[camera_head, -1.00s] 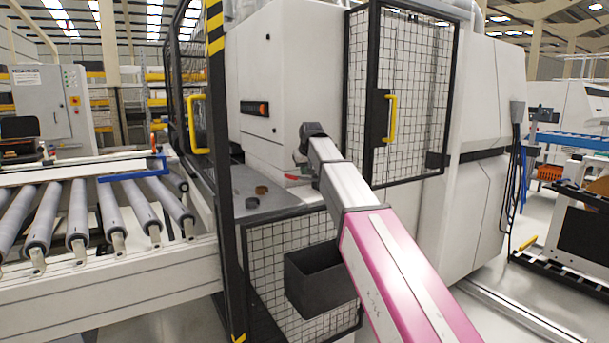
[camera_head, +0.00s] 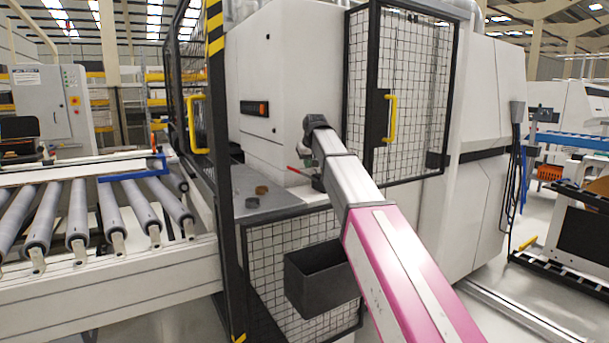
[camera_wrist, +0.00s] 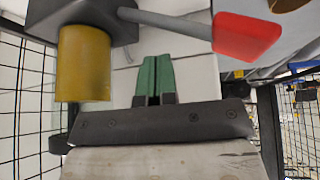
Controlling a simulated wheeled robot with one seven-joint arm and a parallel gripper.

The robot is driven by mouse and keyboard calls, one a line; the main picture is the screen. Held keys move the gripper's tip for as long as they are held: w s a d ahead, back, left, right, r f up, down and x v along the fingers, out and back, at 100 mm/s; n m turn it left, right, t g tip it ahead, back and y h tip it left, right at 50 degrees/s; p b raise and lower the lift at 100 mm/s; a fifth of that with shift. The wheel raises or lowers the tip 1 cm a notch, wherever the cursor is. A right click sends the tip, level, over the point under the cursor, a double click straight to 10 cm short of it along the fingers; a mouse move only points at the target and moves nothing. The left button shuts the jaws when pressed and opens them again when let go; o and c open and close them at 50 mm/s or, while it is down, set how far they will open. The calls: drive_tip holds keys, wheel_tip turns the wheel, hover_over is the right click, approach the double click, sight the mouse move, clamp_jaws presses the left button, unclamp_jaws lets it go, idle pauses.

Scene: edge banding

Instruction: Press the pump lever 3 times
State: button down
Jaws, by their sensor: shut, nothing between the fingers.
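The pump lever is a grey rod with a flat red paddle (camera_wrist: 247,36), at the upper right in the wrist view. It joins a dark pump block (camera_wrist: 85,14), with a yellow cylinder (camera_wrist: 84,65) below it in the picture. My gripper (camera_wrist: 155,60) has green fingertips held together with nothing between them. They appear beside the rod, left of the paddle; I cannot tell whether they touch. In the head view the red lever (camera_head: 295,170) shows small beside my arm's end, its tip tilted up. My fingertips are not clear there.
The pump is by a grey ledge (camera_head: 262,207) of the white machine (camera_head: 285,60). A brown ring (camera_head: 262,190) lies on the ledge. A dark bin (camera_head: 318,280) hangs below. A black-framed mesh door (camera_head: 415,90) and a striped post (camera_head: 217,120) flank the area.

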drive_tip(key=r, duration=0.1)
drive_tip(key=w+d+r, duration=0.1)
drive_tip(key=d+r, duration=0.1)
drive_tip(key=r, duration=0.1)
drive_tip(key=shift+w, duration=0.15)
idle(0.7)
